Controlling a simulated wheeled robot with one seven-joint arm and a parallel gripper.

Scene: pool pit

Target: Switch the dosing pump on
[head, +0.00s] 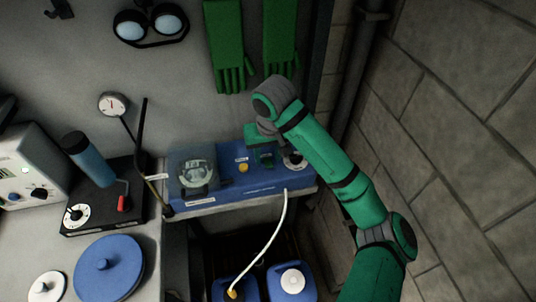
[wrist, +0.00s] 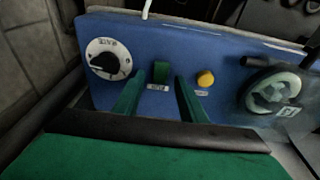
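The dosing pump is a blue box; its casing (head: 222,197) sits on a shelf in the head view and its blue face (wrist: 225,50) fills much of the wrist view. A small green switch (wrist: 161,70) with a label under it is on that face. My gripper (wrist: 159,84) is open, its two green fingers apart, pointing at the switch from either side, with nothing between them. I cannot tell whether they touch the panel. In the head view my gripper (head: 262,155) is over the right part of the pump and hides the switch.
A black dial knob (wrist: 105,62) is left of the switch in the wrist view, a yellow button or lamp (wrist: 205,78) right of it, then the round pump head (wrist: 272,93). A white hose (head: 270,240) runs down to containers. A block wall (head: 450,130) stands close on the right.

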